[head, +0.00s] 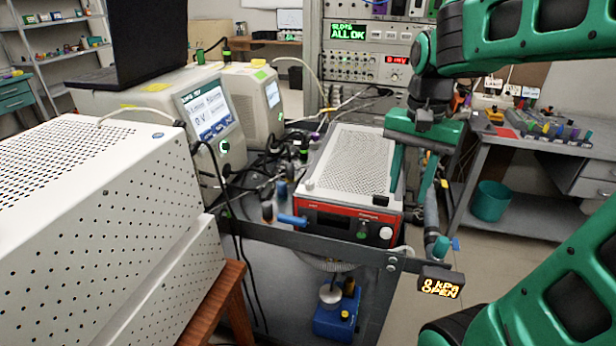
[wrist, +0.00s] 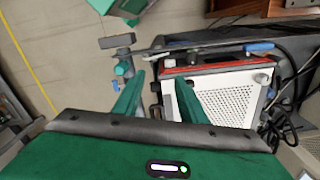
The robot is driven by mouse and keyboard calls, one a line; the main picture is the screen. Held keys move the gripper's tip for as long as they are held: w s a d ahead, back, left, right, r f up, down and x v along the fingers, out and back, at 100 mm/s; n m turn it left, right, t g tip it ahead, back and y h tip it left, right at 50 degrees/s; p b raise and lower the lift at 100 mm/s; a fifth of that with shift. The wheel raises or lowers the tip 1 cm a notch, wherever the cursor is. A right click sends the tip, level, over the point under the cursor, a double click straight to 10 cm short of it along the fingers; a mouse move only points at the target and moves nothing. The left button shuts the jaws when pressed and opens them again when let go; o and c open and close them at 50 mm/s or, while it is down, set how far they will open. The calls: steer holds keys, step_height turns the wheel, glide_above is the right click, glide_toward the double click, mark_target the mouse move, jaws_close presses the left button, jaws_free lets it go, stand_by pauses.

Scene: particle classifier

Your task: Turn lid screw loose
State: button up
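A red-fronted instrument with a white perforated top (head: 350,160) stands on the cart in the head view; its top also shows in the wrist view (wrist: 225,100). A small dark piece (head: 380,200) sits at its front right top corner, and a small pale knob (head: 309,184) at its front left top corner. I cannot tell which part is the lid screw. My gripper (head: 408,196) points down near the instrument's right edge. Its two green fingers are apart with nothing seen held between them; they also show in the wrist view (wrist: 159,77).
A cart rail (head: 330,243) runs along the front, with a small display (head: 441,283) reading "0 kPa OPEN" at its right end. Hoses and cables crowd the instrument's left. A large white perforated cabinet (head: 90,215) fills the left.

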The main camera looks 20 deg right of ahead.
steer(key=w+a+r+m, duration=0.25)
steer(key=w+a, duration=0.35)
steer(key=w, duration=0.3)
steer(key=r+m, duration=0.2)
steer(key=m, duration=0.1)
glide_above(310, 182)
step_height(310, 182, down, 11)
steer(key=shift+w+r, duration=0.15)
steer(key=shift+r, duration=0.05)
steer(key=shift+c, duration=0.3)
